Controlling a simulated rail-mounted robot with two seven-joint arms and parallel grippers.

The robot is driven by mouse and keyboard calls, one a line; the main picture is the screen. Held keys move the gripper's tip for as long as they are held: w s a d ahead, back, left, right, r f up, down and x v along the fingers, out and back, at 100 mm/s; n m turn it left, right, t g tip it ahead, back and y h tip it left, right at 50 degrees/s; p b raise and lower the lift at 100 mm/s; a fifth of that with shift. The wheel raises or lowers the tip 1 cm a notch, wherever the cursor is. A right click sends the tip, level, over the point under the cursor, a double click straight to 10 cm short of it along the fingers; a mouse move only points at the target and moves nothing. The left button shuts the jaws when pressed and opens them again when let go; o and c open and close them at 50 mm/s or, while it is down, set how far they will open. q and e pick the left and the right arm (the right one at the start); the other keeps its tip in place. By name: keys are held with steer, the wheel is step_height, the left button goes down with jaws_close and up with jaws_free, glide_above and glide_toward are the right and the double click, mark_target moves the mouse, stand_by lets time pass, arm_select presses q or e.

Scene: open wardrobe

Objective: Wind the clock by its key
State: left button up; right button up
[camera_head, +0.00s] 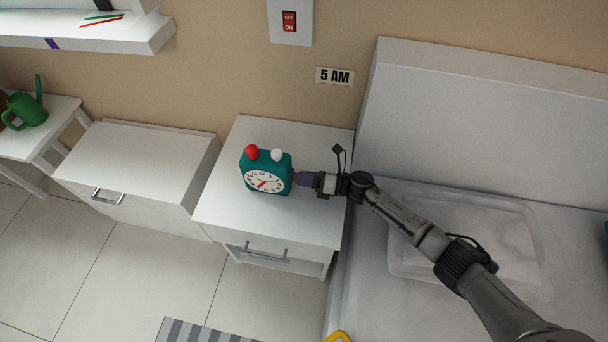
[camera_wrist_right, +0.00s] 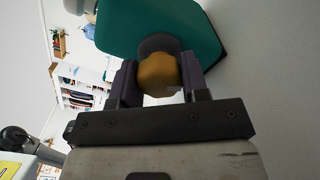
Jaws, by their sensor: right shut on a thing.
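A teal clock (camera_head: 267,171) with a white face and red hands stands upright on the white nightstand (camera_head: 225,205). A red knob and a white knob sit on its top. My right gripper (camera_head: 300,179) is at the clock's right side. In the right wrist view the clock's teal side (camera_wrist_right: 190,25) is close ahead, and my right gripper (camera_wrist_right: 160,80) is shut on the brass key (camera_wrist_right: 159,74), with one finger on each side of it. The key's dark round base meets the clock's side. My left gripper is not in view.
A bed (camera_head: 440,110) with a pillow stands right of the nightstand. A white cabinet (camera_head: 130,165) and a stool with a green watering can (camera_head: 25,110) are on the left. A "5 AM" sign (camera_head: 335,76) and a red switch (camera_head: 289,22) are on the wall.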

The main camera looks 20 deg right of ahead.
steer(key=m+p, duration=0.1)
steer(key=m, duration=0.2)
steer(key=shift+m+p, duration=0.4)
steer(key=shift+m, duration=0.6)
steer(key=o, duration=0.9)
steer(key=p+v, duration=0.2)
steer(key=v, duration=1)
steer(key=shift+s+d+p, duration=0.2)
steer(key=shift+d+p, duration=0.1)
steer(key=shift+p, duration=0.05)
steer(key=shift+s+d, duration=0.35)
steer(key=shift+d, duration=0.2)
